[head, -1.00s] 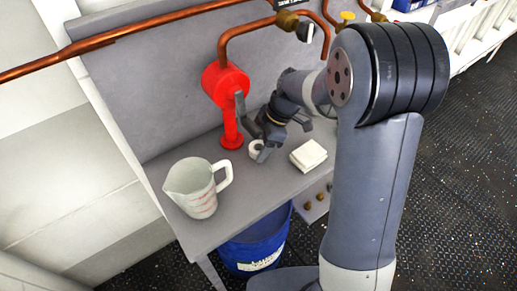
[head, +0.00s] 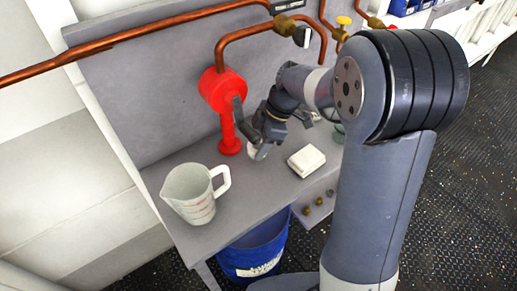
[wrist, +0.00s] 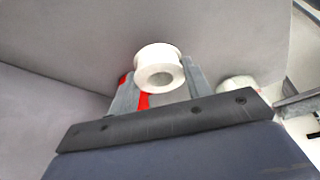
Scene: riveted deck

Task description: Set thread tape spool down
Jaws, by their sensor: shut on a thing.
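The thread tape spool is a small white ring. In the wrist view the spool (wrist: 158,62) sits between my two fingers, its round hole facing the camera. In the head view the spool (head: 251,149) is small and partly hidden by a finger, just right of the red fixture's foot. My gripper (head: 250,136) is shut on the spool, over the grey bench (head: 233,196). Whether the spool touches the bench top or hangs just above it, I cannot tell.
A red fixture (head: 221,88) stands close left of my gripper. A white block (head: 306,160) lies to the right, and a measuring jug (head: 194,194) stands front left. Copper pipes (head: 170,27) cross the backboard. A blue bucket (head: 253,250) is below. The bench between jug and block is clear.

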